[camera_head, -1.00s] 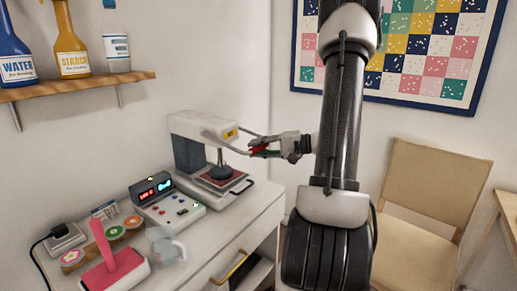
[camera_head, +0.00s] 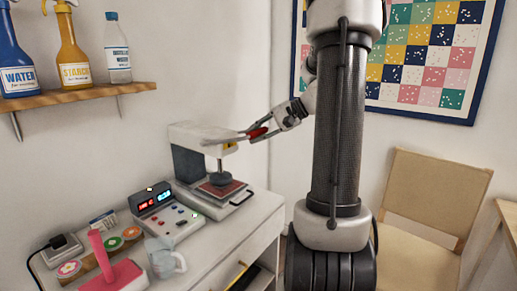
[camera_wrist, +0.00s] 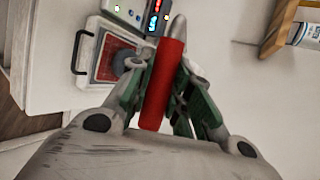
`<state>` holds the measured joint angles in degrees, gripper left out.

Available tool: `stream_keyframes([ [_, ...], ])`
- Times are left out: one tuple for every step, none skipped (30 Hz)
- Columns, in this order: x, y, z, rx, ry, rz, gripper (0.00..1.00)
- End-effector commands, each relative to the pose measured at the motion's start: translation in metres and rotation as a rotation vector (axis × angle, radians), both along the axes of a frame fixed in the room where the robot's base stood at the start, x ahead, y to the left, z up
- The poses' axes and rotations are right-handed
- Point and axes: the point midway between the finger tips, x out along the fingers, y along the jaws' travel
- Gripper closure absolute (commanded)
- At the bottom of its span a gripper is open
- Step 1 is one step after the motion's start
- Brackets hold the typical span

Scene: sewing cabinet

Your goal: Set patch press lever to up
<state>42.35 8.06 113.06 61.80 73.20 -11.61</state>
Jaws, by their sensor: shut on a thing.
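The patch press (camera_head: 190,150) stands at the back of the white cabinet top, with a grey body and an upper arm. Its round dark pad (camera_head: 220,179) hangs above a reddish patch on the base plate, apart from it. The press lever (camera_head: 258,132) has a red handle, which also shows in the wrist view (camera_wrist: 163,85). My gripper (camera_head: 267,131) is shut on the red handle, with green finger pads on both sides of it. The lever slopes slightly upward toward my gripper.
A control box (camera_head: 166,213) with lit displays stands left of the press. A clear jug (camera_head: 165,257), a pink stand (camera_head: 115,272) and several round discs are in front. A wooden shelf (camera_head: 80,97) with bottles is at the upper left. A chair (camera_head: 430,205) stands right.

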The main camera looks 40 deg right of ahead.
Motion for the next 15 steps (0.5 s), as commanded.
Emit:
stream_keyframes([
  [0.004,0.002,0.010,-0.021,0.033,0.007,1.00],
  [0.006,0.003,0.015,-0.030,0.060,0.008,1.00],
  [0.008,0.004,0.022,-0.044,0.096,0.008,1.00],
  [0.010,0.005,0.027,-0.053,0.123,0.008,1.00],
  [0.012,0.006,0.031,-0.064,0.150,0.008,1.00],
  [0.016,0.007,0.037,-0.076,0.186,0.008,1.00],
  [0.018,0.008,0.042,-0.086,0.213,0.007,1.00],
  [0.021,0.009,0.046,-0.094,0.240,0.007,1.00],
  [0.024,0.010,0.052,-0.108,0.276,0.008,1.00],
  [0.027,0.011,0.056,-0.116,0.303,0.007,1.00],
  [0.030,0.012,0.060,-0.126,0.328,0.007,1.00],
  [0.034,0.013,0.065,-0.137,0.362,0.006,1.00],
  [0.037,0.014,0.069,-0.145,0.388,0.006,1.00],
  [0.040,0.015,0.072,-0.154,0.413,0.006,1.00],
  [0.044,0.017,0.077,-0.165,0.444,0.006,1.00],
])
